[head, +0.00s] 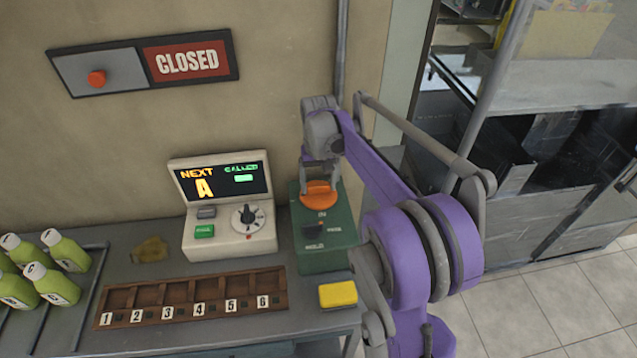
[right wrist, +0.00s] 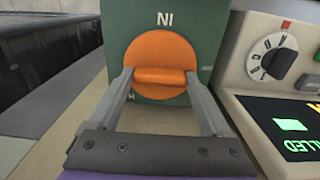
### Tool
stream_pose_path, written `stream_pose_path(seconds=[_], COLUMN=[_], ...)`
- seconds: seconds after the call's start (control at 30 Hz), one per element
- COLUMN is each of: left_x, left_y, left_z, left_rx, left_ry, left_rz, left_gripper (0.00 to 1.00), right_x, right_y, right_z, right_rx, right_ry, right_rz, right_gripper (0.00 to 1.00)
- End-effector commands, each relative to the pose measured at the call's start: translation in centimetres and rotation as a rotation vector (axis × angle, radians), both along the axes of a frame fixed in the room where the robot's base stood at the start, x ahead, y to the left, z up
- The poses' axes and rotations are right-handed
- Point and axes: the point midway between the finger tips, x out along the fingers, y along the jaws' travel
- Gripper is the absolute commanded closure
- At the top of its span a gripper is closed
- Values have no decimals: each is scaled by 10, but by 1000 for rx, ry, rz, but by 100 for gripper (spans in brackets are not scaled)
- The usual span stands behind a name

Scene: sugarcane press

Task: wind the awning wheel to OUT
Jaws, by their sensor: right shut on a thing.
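The orange awning wheel (head: 318,195) sits on top of a green box (head: 325,257) on the counter. It also shows in the right wrist view as an orange disc (right wrist: 160,55) with a raised bar across it. My right gripper (head: 319,184) is at the wheel from above, its two fingers on either side of the bar, shut on it. The label "IN" shows beside the wheel; I see no "OUT" label, and part of the box top is covered by the gripper. A dark lower knob (head: 313,229) with small labels is on the same box. My left gripper is not in view.
A white console (head: 230,240) with a dial and a lit screen stands close left of the green box. A yellow sponge-like block (head: 338,295) lies in front. A numbered wooden rack (head: 190,298) and green bottles (head: 55,285) are further left. A "CLOSED" sign (head: 187,61) hangs on the wall.

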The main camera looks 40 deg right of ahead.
Motion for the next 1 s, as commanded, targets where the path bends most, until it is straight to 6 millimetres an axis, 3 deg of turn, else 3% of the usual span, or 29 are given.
stream_pose_path(seconds=[0.43, 0.47, 0.53, 0.83, 1.0], left_x=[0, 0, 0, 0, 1], left_y=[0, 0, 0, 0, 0], left_z=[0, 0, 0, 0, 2], left_rx=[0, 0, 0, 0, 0], left_ry=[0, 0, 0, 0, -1], left_rz=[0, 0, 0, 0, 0], left_gripper=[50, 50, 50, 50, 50], right_x=[0, 0, 0, 0, 0], right_y=[0, 0, 0, 0, 0], right_z=[1, 1, 1, 3, 25], right_rx=[0, 0, 0, 0, 0], right_ry=[-1, -1, -1, -1, -1], right_rz=[15, 15, 14, 13, 12], right_gripper=[73, 16, 3, 0, 0])
